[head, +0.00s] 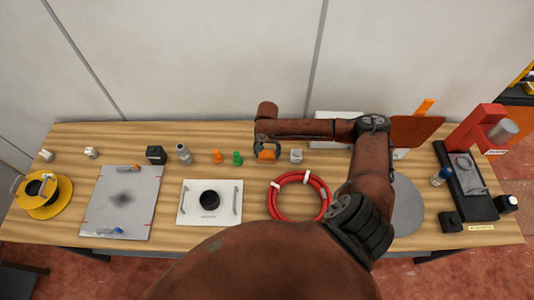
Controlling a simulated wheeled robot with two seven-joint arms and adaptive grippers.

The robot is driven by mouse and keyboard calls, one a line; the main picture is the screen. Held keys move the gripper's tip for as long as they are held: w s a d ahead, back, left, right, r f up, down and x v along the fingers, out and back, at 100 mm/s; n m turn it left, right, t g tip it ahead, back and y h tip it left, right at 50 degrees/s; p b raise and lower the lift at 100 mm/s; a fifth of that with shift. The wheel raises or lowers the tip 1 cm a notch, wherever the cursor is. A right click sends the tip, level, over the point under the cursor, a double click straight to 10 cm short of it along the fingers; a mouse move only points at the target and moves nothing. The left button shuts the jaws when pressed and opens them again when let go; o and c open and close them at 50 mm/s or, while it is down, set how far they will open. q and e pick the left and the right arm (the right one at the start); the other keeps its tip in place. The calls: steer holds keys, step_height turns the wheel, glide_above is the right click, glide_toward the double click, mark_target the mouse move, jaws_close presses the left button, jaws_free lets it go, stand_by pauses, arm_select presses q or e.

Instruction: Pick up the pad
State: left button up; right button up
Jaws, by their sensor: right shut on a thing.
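My right arm reaches over the table and bends left, and my right gripper (267,150) points down near the table's back edge. It is shut on a small orange piece (268,155), largely hidden by the gripper. I cannot tell if this piece is the pad. A round black disc (209,198) sits on a white plate (187,215) with two handles, left of and nearer than the gripper. My left gripper is not in view.
Small orange (217,156), green (238,158) and white (296,155) parts stand beside the gripper. A red hose coil (273,204) lies in front. A grey board (103,205) and yellow spool (61,200) lie left; a red press (470,128) stands right.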

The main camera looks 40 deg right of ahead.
steer(key=shift+r, duration=0.3)
steer(key=a+r, duration=1.2)
steer(key=a, duration=0.2)
steer(key=shift+p, duration=0.4)
steer(key=shift+s, duration=0.1)
steer(key=o, duration=0.6)
steer(key=shift+c, duration=0.2)
steer(key=c, duration=0.4)
